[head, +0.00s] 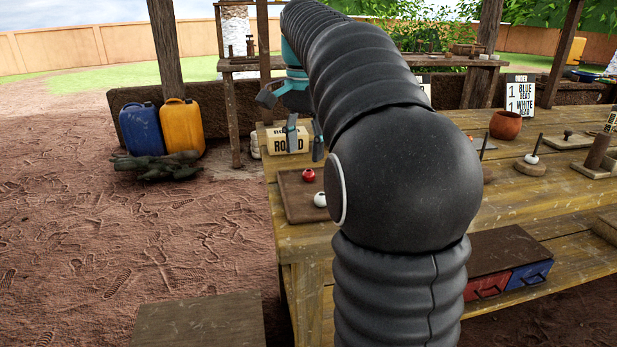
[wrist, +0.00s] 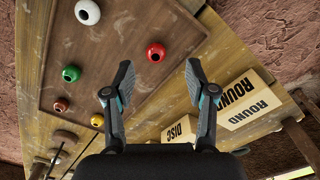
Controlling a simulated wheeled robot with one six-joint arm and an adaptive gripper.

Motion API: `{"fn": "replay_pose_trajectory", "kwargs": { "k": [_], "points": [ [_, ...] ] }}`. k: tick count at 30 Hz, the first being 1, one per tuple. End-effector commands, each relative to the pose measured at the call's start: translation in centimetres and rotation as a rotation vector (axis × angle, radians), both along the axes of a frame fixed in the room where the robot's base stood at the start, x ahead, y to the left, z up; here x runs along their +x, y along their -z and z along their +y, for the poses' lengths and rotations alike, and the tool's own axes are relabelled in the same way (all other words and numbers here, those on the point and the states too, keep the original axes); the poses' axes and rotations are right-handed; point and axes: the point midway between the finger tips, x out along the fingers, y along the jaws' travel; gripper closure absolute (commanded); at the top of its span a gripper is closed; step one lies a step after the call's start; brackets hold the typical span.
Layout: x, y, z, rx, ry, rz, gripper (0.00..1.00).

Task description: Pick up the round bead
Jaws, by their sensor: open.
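Several round beads with dark holes lie apart on a brown board (head: 294,210). In the wrist view the board (wrist: 120,40) bears a white bead (wrist: 87,12), a red bead (wrist: 156,52), a green bead (wrist: 70,73), an orange bead (wrist: 97,120) and a brown bead (wrist: 61,104). The head view shows the red bead (head: 309,175) and white bead (head: 320,199); my arm hides the others. My gripper (head: 305,135) is open and empty above the board's far edge. In the wrist view the red bead appears between the spread fingers of my gripper (wrist: 158,75).
A box marked ROUND (wrist: 247,100) and one marked DISC (wrist: 181,130) stand beside the board. The ROUND box (head: 285,140) also shows behind my gripper in the head view. A clay pot (head: 505,125) and bead stand (head: 531,166) are farther right on the table.

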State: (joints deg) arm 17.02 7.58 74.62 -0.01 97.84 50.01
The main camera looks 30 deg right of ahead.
Motion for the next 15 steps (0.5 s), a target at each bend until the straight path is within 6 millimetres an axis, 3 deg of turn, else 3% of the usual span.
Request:
{"fn": "replay_pose_trajectory", "kwargs": {
  "k": [15],
  "points": [
    [-0.3,5.2,-0.7,0.000,-0.001,-0.001,0.44]
  ]
}}
